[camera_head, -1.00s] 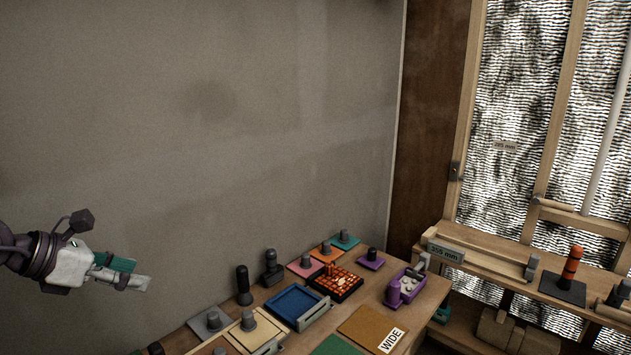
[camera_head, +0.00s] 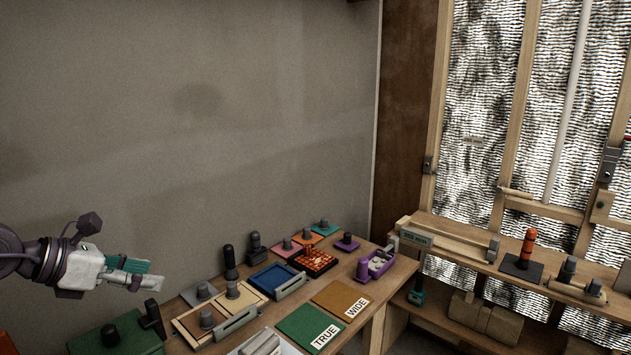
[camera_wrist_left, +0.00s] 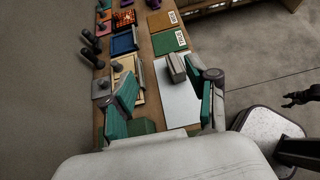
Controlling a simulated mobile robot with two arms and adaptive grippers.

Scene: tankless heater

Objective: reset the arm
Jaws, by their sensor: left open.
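My left gripper (camera_head: 140,276) comes in from the left in the head view, in front of the grey wall and above the near left end of the wooden bench. Its teal-padded fingers also show in the left wrist view (camera_wrist_left: 165,98), spread apart with nothing held between them. Beyond and below the fingers in that view, a grey block (camera_wrist_left: 177,68) lies on a white sheet (camera_wrist_left: 176,105). My right gripper is not seen in the head view; a dark gripper-like shape (camera_wrist_left: 299,99) shows at the right edge of the left wrist view, too small to read.
The bench (camera_head: 372,312) holds a blue tray (camera_head: 272,279), an orange grid tray (camera_head: 314,262), a purple holder (camera_head: 377,265), a green mat (camera_head: 300,325) and a brown mat (camera_head: 338,298). Several dark upright handles stand along the wall. A shelf (camera_head: 470,250) is at right. Open floor (camera_wrist_left: 240,50) lies beside the bench.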

